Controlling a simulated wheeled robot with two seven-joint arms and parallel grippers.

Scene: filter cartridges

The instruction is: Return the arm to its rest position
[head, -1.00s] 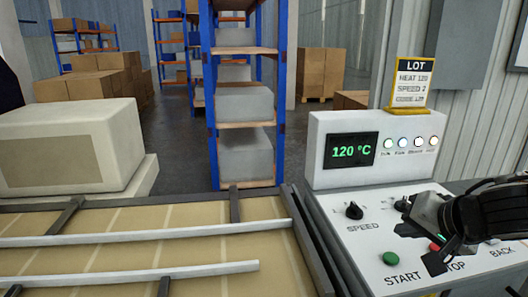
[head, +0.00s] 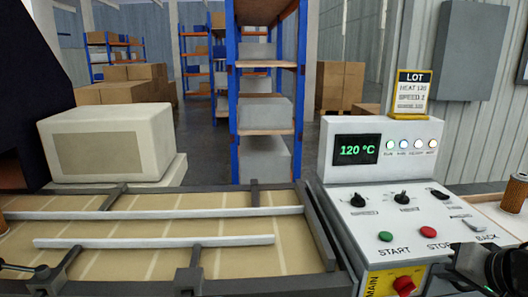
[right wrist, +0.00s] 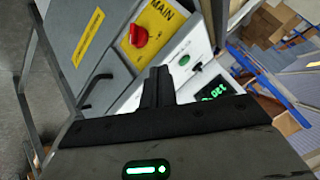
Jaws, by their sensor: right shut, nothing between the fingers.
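My right gripper (head: 462,262) is at the lower right edge of the head view, in front of the control panel's right end. It is partly cut off by the frame. In the right wrist view its two dark fingers (right wrist: 158,88) are together with nothing between them. The control panel (head: 345,225) has green START and red STOP buttons, knobs and a display reading 120 °C.
A conveyor (head: 160,255) with pale rails lies left of the panel. A red MAIN switch (head: 404,285) is on the panel's front, also seen in the right wrist view (right wrist: 138,36). A filter cartridge (head: 515,193) stands at the right edge. Shelves stand behind.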

